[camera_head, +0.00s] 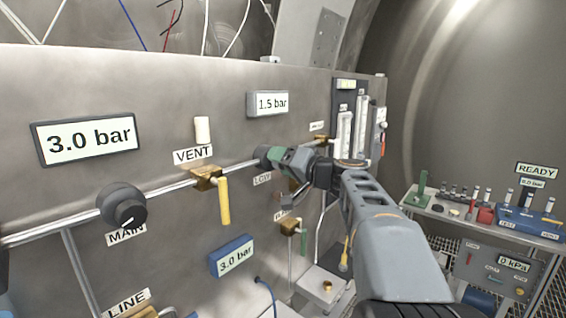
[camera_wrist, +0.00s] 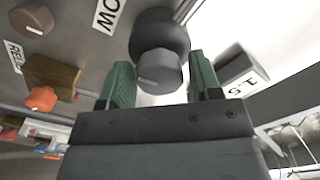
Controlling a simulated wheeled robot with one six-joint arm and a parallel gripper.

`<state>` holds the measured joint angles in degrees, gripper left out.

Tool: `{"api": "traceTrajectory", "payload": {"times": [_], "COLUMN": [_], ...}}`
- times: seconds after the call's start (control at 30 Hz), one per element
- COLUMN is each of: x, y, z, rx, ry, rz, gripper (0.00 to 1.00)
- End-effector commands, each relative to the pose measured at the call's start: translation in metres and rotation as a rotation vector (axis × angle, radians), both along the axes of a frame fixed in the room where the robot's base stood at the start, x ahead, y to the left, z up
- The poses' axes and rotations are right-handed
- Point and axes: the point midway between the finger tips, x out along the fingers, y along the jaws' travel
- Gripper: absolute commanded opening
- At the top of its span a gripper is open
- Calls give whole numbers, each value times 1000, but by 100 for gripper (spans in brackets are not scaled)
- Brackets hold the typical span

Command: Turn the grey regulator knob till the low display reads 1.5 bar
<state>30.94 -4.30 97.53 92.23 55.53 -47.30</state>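The grey LOW regulator knob (camera_wrist: 158,68) is between the two green fingers of my gripper (camera_wrist: 160,82) in the wrist view. A small gap shows beside it on each side, so the gripper looks open around the knob. In the head view my gripper (camera_head: 278,156) is at the panel and mostly hides the knob (camera_head: 262,152). The low display (camera_head: 272,103) above it reads 1.5 bar. It also shows in part in the wrist view (camera_wrist: 243,86).
The dark MAIN knob (camera_head: 122,205) and a 3.0 bar display (camera_head: 85,136) are at left. The yellow VENT lever (camera_head: 223,200) hangs left of my gripper. A brass valve with a green handle (camera_head: 303,240) is below it. A side table (camera_head: 500,228) with small parts stands at right.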

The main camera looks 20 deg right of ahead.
Motion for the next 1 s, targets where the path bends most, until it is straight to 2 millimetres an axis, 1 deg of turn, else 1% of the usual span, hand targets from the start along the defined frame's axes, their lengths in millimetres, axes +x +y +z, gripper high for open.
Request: {"api": "traceTrajectory", "payload": {"times": [0.03,0.3,0.4,0.53,0.67,0.93,0.97,1.0], "x": [0,0,0,0,0,0,0,0], "y": [0,0,0,0,0,0,0,0], "z": [0,0,0,-4,-2,0,0,0], "rx": [0,0,0,36,76,80,80,80], "ry": [0,0,0,17,34,38,38,38], "rz": [0,0,0,0,-1,0,0,0], "gripper": [53,27,20,20,20,20,47,50]}}
